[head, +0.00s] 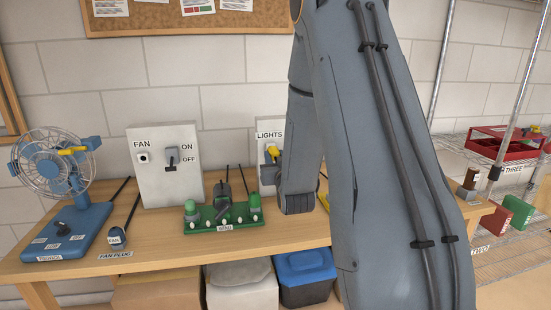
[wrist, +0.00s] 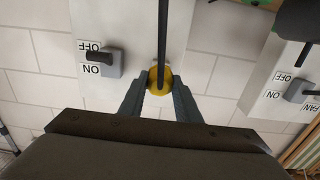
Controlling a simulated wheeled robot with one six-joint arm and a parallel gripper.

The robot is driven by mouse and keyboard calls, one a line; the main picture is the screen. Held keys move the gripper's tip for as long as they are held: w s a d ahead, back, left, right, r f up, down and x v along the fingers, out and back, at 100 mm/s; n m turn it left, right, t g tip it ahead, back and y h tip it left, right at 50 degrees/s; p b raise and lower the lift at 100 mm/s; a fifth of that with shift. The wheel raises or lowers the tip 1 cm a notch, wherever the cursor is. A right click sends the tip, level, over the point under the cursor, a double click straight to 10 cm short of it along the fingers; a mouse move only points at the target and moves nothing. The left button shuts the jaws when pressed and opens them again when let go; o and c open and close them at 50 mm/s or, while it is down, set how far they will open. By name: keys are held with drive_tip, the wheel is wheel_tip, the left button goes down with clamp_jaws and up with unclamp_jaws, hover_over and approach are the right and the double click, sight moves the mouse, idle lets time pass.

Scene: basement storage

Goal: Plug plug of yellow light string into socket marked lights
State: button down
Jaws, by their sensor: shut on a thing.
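My gripper (wrist: 160,88) is shut on the yellow plug (wrist: 160,76) in the wrist view, which looks upside down. A dark cable runs from the plug across the white lights panel (wrist: 132,28). In the head view the yellow plug (head: 272,151) is at the face of the panel marked LIGHTS (head: 264,127), just below the label. My gripper (head: 273,160) is there too, partly hidden by my arm. The plug covers the socket, and I cannot tell whether it is seated in it. My arm hides the panel's right part in the head view.
The lights switch (wrist: 104,60) is close beside my gripper. The fan panel (head: 165,180), a blue fan (head: 72,225), the fan plug (head: 117,237) and a green rack (head: 222,218) stand on the wooden table (head: 160,255). Wire shelves (head: 500,260) are at right.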

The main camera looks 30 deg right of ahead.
sight(275, 158)
drive_tip(key=shift+b+x, duration=0.45)
drive_tip(key=shift+x, duration=0.9)
drive_tip(key=c, duration=1.2)
unclamp_jaws()
drive_tip(key=b+v, duration=0.1)
drive_tip(key=v, duration=0.6)
drive_tip(key=shift+s, duration=0.35)
drive_tip(key=shift+a, duration=0.1)
